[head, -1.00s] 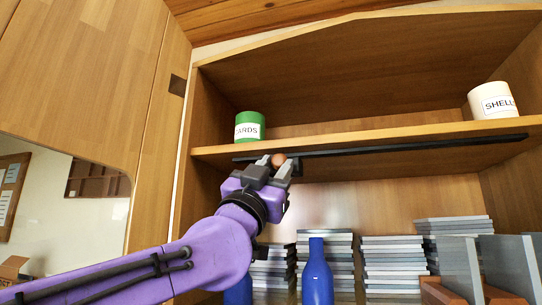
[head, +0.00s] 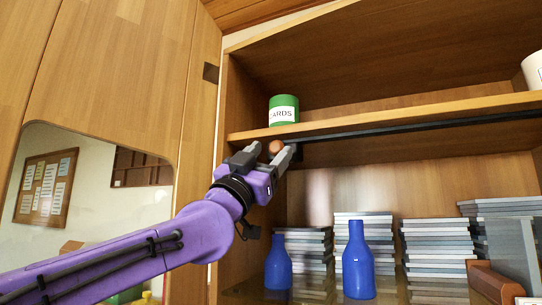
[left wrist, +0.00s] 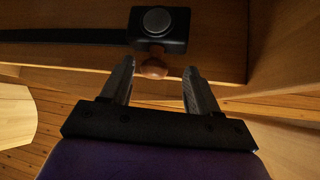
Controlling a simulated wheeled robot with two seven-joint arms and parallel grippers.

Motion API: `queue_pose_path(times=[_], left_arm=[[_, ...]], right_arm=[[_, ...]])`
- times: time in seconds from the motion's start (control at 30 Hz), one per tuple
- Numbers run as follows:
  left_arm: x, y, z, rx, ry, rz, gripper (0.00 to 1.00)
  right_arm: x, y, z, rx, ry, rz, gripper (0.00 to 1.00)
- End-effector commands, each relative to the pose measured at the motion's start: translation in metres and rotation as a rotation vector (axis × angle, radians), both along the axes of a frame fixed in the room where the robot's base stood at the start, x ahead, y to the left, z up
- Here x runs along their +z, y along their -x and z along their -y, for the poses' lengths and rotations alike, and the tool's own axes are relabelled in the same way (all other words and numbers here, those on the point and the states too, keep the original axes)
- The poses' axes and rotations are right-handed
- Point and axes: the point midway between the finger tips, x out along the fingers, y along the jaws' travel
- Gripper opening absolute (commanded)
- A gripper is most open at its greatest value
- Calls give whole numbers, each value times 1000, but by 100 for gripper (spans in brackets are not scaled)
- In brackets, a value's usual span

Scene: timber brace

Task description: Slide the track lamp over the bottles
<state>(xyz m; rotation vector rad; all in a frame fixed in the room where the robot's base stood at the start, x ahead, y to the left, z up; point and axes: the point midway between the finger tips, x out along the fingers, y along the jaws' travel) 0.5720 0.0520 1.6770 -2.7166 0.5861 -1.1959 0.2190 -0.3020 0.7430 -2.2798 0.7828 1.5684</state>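The track lamp shows in the left wrist view as a black box with a round grey disc (left wrist: 157,21) and a wooden knob (left wrist: 153,68). The knob shows in the head view (head: 276,147) under the shelf's left part. My left gripper (head: 272,153) is open, its fingers (left wrist: 158,68) on either side of the knob with gaps visible. A black track (head: 420,124) runs right under the shelf; in the wrist view the lamp is at its end. Two blue bottles, left (head: 278,268) and right (head: 357,262), stand below. My right gripper is out of view.
A green CARDS tin (head: 284,109) stands on the wooden shelf (head: 400,115), a white tin (head: 534,70) at its right. Stacks of grey slabs (head: 437,250) stand behind and right of the bottles. The cupboard's left side panel is close to my left arm.

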Motion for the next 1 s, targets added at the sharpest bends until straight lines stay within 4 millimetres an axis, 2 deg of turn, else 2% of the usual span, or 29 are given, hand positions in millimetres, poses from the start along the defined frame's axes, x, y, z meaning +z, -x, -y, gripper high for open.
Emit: queue_pose_path(times=[0.17, 0.27, 0.5, 0.63, 0.8, 1.0], left_arm=[[-1, 0, 1, -1, -2, -1, 60], [-7, 4, -1, -1, -1, 0, 60], [-49, 36, -23, 0, 0, 1, 60], [-65, 53, -35, 0, 1, 2, 60], [-74, 63, -43, 0, 1, -1, 60], [-73, 64, -44, 0, 1, 0, 60]], right_arm=[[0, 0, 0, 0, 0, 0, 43], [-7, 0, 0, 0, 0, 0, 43], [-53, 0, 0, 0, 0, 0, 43], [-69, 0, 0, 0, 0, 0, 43], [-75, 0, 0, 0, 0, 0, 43], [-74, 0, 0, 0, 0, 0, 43]])
